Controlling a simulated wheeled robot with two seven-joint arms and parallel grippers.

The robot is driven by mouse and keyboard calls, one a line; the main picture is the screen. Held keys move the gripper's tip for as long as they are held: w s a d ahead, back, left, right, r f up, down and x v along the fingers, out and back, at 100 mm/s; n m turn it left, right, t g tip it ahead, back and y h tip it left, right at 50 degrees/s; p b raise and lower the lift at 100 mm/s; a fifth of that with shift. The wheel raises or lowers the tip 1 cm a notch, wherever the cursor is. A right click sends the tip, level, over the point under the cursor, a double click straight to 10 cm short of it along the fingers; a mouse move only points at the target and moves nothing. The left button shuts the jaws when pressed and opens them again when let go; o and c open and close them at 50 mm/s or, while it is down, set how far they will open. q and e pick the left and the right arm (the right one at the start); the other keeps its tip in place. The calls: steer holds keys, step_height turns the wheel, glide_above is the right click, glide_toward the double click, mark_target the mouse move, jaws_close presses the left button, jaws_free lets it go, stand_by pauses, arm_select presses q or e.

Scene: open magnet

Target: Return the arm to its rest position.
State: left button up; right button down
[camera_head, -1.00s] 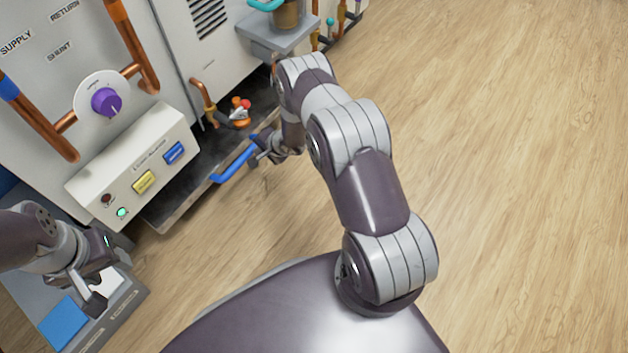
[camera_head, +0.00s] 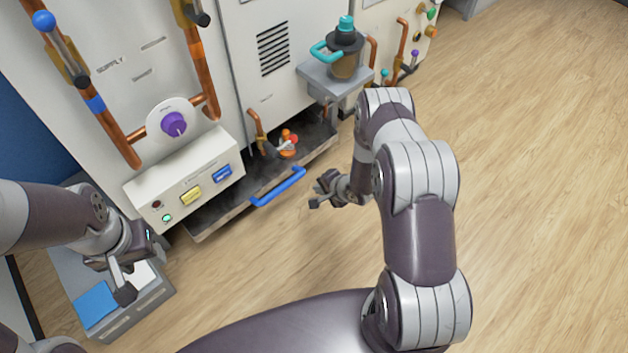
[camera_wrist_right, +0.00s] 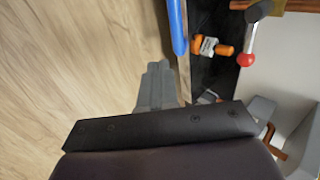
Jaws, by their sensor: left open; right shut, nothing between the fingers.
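My right arm reaches forward over the floor in the head view, bent at the elbow. Its gripper (camera_head: 320,192) is shut and empty, just right of the blue handle (camera_head: 278,188) and apart from it. In the right wrist view the shut fingers (camera_wrist_right: 157,82) point towards the floor strip beside the blue handle (camera_wrist_right: 177,25). My left gripper (camera_head: 125,278) is open and empty at the lower left, above a grey box with a blue panel (camera_head: 95,304).
The dark drawer tray (camera_head: 215,207) with the blue handle sticks out low from the white cabinet and holds an orange valve (camera_head: 288,143). A control box (camera_head: 185,180) and copper pipes (camera_head: 120,138) are at the left. A shelf (camera_head: 330,82) bears a canister. Wooden floor at the right is clear.

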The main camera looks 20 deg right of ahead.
steer(key=s+d+r+n+g+h, duration=0.25)
steer(key=s+n+g, duration=0.3)
steer(key=s, duration=0.45)
steer(key=s+a+r+n+g+p, duration=0.2)
steer(key=s+r+n, duration=0.3)
steer(key=r, duration=0.8)
steer(key=s+a+r+n+g+p, duration=0.1)
steer(key=s+a+r+n+p, duration=0.15)
steer(key=s+r, duration=0.65)
steer(key=w+a+r+t+p, duration=0.1)
steer(key=w+r+p, duration=0.1)
steer(key=r+p, duration=1.7)
steer(key=w+a+r+t+p, duration=0.1)
steer(key=w+r+p, duration=0.1)
steer(key=r+p, duration=1.8)
step_height(320, 180, up, 9)
steer(key=shift+r+n+h, duration=0.2)
steer(key=shift+n+h, duration=0.15)
steer(key=shift+n, duration=0.05)
